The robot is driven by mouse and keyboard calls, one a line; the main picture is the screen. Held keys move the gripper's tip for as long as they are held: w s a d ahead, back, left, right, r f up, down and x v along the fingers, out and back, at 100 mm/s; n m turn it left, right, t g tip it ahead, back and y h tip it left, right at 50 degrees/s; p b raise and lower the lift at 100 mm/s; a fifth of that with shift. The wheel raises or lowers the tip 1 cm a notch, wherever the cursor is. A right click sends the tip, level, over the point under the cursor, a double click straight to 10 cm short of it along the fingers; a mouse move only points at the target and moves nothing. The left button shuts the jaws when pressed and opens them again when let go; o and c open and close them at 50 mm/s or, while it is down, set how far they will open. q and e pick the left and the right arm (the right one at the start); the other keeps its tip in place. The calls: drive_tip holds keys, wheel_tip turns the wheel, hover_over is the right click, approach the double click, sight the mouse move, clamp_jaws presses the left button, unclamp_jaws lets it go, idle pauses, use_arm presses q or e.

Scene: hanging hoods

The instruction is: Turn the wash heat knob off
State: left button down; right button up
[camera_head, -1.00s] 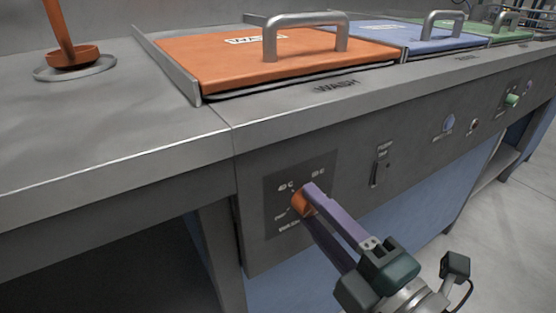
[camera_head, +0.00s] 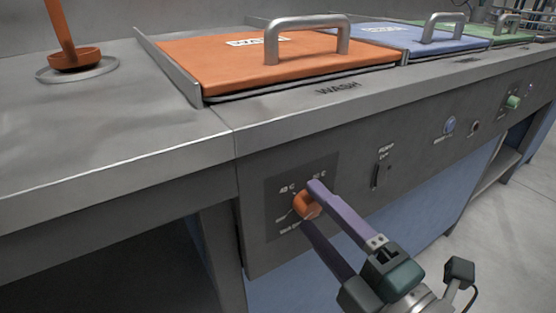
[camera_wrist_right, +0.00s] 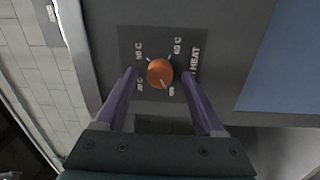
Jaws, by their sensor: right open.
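The wash heat knob (camera_head: 305,206) is round and orange, on a dark label plate (camera_head: 275,200) on the counter's front panel. In the right wrist view the knob (camera_wrist_right: 160,73) sits at the plate's middle, with temperature marks around it. A pale line on its lower edge points down and slightly right, toward the lower right mark; its exact setting is hard to read. My right gripper (camera_head: 312,204) is open, its purple fingers on either side of the knob. In the wrist view gaps show between the knob and both fingertips. My left gripper is not in view.
Above the panel, the counter holds an orange lid (camera_head: 230,68) with a metal handle, then blue (camera_head: 395,37) and green lids. A pump switch (camera_head: 377,176), a blue button (camera_head: 449,125) and a green knob (camera_head: 513,102) lie further right on the panel.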

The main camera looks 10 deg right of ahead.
drive_tip(key=p+v, duration=0.1)
drive_tip(key=v, duration=0.8)
drive_tip(key=shift+s, duration=0.35)
drive_tip(key=shift+d, duration=0.15)
drive_tip(key=w+d+r+m+g+h+p, duration=0.1)
drive_tip(key=d+r+m+g+h+p, duration=0.2)
drive_tip(key=r+m+p, duration=0.5)
drive_tip(key=w+d+r+m+g+h+p, duration=0.1)
drive_tip(key=d+r+m+g+h+p, duration=0.25)
drive_tip(key=r+p, duration=0.65)
drive_tip(key=s+a+r+m+g+p, duration=0.3)
drive_tip(key=s+r+m+g+p, duration=0.5)
drive_tip(key=s+r+p, duration=0.7)
wheel_tip(320, 180, up, 37)
drive_tip(key=w+p, duration=0.2)
drive_tip(key=p, duration=3.5)
drive_tip(key=shift+w+d+r+y, duration=0.15)
drive_tip(key=shift+d+r+y, duration=0.1)
drive_tip(key=shift+y, duration=0.2)
drive_tip(key=shift+n+t, duration=0.25)
